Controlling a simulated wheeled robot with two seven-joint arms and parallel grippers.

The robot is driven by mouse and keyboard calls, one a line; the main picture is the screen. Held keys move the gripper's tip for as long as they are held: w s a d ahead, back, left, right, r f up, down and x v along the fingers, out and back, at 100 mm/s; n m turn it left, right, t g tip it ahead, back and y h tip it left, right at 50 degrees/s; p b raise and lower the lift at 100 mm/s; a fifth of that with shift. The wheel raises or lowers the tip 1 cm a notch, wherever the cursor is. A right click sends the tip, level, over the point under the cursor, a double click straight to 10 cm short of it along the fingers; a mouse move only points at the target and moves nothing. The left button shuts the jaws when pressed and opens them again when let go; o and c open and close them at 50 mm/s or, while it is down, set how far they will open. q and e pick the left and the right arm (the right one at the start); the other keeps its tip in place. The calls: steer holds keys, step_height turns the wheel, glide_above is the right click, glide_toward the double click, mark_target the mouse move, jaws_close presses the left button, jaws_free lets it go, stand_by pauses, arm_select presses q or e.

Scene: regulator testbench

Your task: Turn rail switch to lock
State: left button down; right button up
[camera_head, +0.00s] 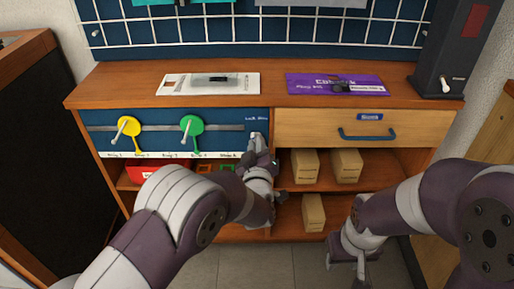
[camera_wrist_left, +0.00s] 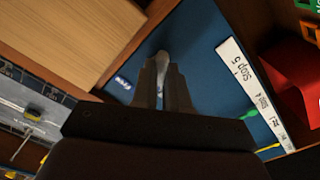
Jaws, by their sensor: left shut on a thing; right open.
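The rail switch (camera_head: 256,136) is a small pale metal lever at the right end of the blue rail panel (camera_head: 100,120), under a small white label. In the left wrist view the lever's rounded end (camera_wrist_left: 162,58) shows between the two dark fingers. My left gripper (camera_head: 258,146) is shut on this lever; in the left wrist view the gripper (camera_wrist_left: 164,88) hides its lower part. A label reading "Free" (camera_wrist_left: 121,86) is beside it on the blue panel. My right gripper (camera_head: 347,268) is open, low in front of the cabinet at right, apart from everything.
A yellow disc (camera_head: 128,128) and a green disc (camera_head: 192,126), each with a lever, sit on the rail. A drawer with a blue handle (camera_head: 367,135) is to the right. Cardboard boxes (camera_head: 346,165) stand on shelves below. A dark box with a toggle (camera_head: 444,86) stands on top.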

arm_select(q)
steer(key=shift+f+n, duration=0.15)
steer(key=shift+n, duration=0.85)
steer(key=shift+b, duration=0.3)
steer(key=c, duration=1.1)
jaws_free()
steer(key=shift+c, duration=0.2)
steer(key=s+p, duration=0.4)
steer(key=s, duration=0.8)
steer(key=shift+s+p, duration=0.4)
